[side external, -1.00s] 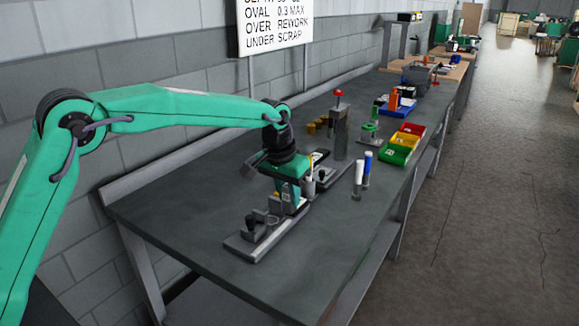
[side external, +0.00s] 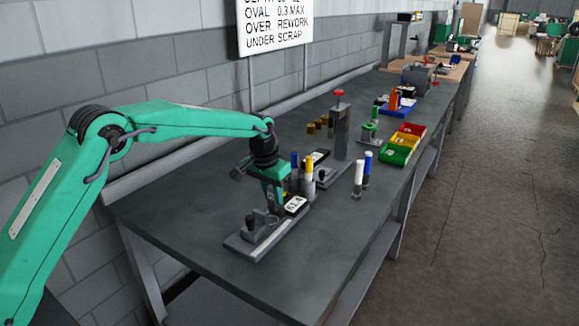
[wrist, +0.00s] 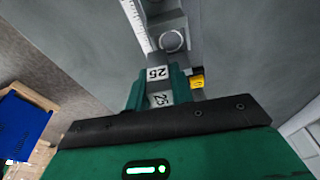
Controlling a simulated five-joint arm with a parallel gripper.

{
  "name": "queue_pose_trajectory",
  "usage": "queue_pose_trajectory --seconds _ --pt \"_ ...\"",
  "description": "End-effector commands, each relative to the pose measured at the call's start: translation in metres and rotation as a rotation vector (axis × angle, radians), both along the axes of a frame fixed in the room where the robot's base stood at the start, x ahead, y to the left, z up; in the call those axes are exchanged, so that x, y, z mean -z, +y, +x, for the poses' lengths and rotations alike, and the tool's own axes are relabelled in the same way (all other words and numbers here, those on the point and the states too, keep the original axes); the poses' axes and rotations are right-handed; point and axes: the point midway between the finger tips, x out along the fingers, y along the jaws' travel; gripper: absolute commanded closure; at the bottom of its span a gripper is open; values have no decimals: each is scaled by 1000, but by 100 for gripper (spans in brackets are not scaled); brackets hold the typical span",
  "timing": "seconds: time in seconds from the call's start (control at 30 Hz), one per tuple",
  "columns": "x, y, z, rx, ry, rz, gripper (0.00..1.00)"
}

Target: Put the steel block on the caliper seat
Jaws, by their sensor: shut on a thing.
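The steel block (wrist: 158,75) is a pale metal piece with two faces marked 25. In the wrist view it lies between my green fingers, and my gripper (wrist: 160,90) is shut on it. In the side view my gripper (side external: 275,208) points down over the grey caliper fixture (side external: 245,246), and its fingers mostly hide the block. The fixture has a dark knob and a white label. The wrist view shows a ruler scale (wrist: 136,22) and a grey part with a round face beyond the block. I cannot tell whether the block touches the seat.
Markers (side external: 308,170) stand just behind my gripper. Two more tubes (side external: 358,178) stand to the right. A post with a red button (side external: 341,125) and red, yellow and green bins (side external: 404,146) are further back. The bench front is clear.

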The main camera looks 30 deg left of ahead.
Motion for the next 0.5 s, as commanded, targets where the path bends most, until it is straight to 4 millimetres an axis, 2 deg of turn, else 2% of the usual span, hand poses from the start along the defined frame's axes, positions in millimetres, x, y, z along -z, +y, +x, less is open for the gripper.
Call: queue_pose_trajectory --seconds 0.2,0.5 --pt "12 18 13 -1 -3 6 100" --pt "16 20 14 -1 -2 7 100"
